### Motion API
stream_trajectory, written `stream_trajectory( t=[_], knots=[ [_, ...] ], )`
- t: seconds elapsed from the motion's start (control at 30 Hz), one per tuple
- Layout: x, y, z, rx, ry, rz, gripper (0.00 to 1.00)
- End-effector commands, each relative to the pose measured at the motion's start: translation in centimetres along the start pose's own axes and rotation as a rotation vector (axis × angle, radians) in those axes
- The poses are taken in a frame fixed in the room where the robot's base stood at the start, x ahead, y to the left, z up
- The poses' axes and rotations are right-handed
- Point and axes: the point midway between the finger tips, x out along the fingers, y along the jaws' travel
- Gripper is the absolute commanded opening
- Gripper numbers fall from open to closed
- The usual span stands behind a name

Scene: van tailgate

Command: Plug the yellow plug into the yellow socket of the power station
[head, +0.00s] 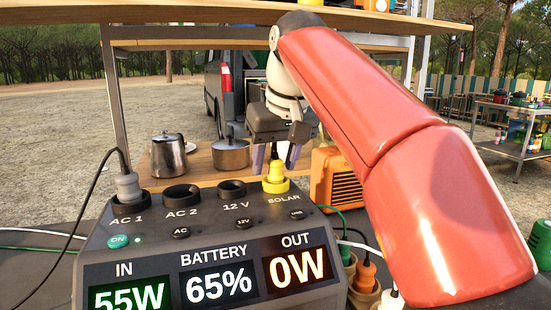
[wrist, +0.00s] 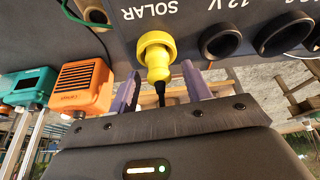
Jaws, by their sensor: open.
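The power station (head: 140,248) stands in front, with a row of sockets along its top. The yellow plug (head: 275,171) stands upright in the yellow socket (head: 276,186) labelled SOLAR, at the right end of the row. The wrist view also shows the yellow plug (wrist: 156,68) seated in the yellow socket (wrist: 155,42), with a dark cable at its rear. My gripper (head: 275,160) is open just above the plug. In the wrist view its purple fingers (wrist: 162,92) stand apart on either side of the plug's rear end, with gaps visible.
A grey plug (head: 128,186) sits in the AC 1 socket; AC 2 (head: 181,193) and 12 V (head: 231,187) are empty. An orange box (head: 336,180) is behind on the right. Pots (head: 168,157) stand on a wooden shelf. Several plugs (head: 365,272) stand at lower right.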

Motion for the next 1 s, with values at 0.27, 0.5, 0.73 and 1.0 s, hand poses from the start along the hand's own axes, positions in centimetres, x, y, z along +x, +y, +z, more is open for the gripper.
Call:
stream_trajectory(
  t=[0.27,0.5,0.73,1.0],
  knots=[
    [-3.3,0.0,-0.2,0.000,0.002,0.000,0.48],
    [-6.6,0.0,-0.1,0.000,0.001,0.000,0.48],
    [-7.7,0.0,0.0,0.000,0.000,0.000,0.48],
    [-7.8,0.0,0.0,0.000,0.000,0.000,0.48]
  ],
)
